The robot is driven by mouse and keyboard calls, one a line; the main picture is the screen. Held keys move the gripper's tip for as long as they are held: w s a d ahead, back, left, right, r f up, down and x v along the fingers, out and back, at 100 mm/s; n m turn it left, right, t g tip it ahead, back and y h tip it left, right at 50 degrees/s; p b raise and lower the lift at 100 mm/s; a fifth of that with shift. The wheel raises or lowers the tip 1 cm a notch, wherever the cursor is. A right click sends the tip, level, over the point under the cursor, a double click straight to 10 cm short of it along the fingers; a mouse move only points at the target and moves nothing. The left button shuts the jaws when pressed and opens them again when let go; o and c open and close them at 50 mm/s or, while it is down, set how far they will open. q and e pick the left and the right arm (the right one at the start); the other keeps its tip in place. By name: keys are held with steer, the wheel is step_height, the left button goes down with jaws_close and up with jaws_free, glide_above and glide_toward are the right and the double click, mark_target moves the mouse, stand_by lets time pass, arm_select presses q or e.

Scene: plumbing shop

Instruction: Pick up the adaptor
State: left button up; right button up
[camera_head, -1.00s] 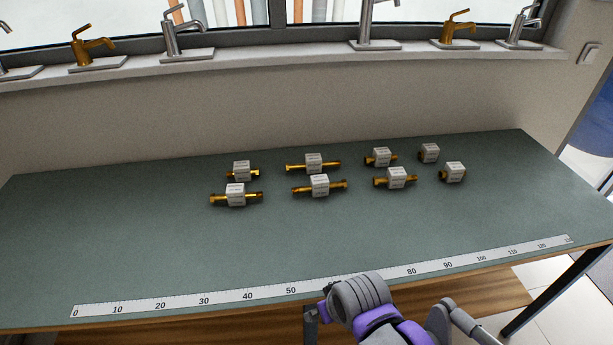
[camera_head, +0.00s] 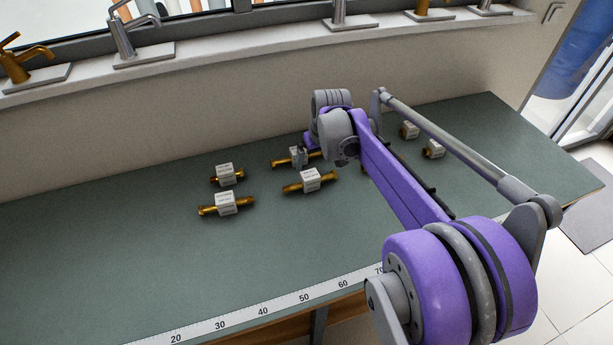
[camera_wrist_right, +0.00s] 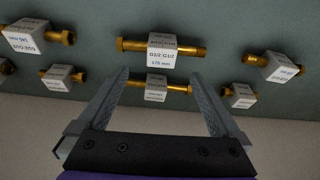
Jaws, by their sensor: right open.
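Several brass adaptors with white label blocks lie in two rows on the green worktop. In the head view, a back-row adaptor (camera_head: 318,154) is partly hidden by my right gripper (camera_head: 304,147), and a front-row adaptor (camera_head: 310,180) lies just in front. In the right wrist view my right gripper (camera_wrist_right: 160,76) is open and empty. Its fingers reach either side of the back-row adaptor's label block (camera_wrist_right: 156,94). Beyond the fingertips lies the long front-row adaptor (camera_wrist_right: 162,52), whose label reads G1/2 and 175 mm. Contact cannot be told. My left gripper is not in view.
Two more adaptors (camera_head: 226,204) (camera_head: 227,174) lie to the left. Others (camera_head: 410,131) (camera_head: 433,150) lie to the right, some behind my right arm. A wall and a sill with taps (camera_head: 128,45) stand behind. The worktop's left and front, by the ruler (camera_head: 262,311), are clear.

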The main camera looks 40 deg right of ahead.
mark_target(310, 175)
steer(key=x, duration=0.8)
steer(key=shift+w+a+f, duration=0.1)
steer(key=shift+w+f, duration=0.1)
steer(key=shift+f, duration=0.05)
jaws_close()
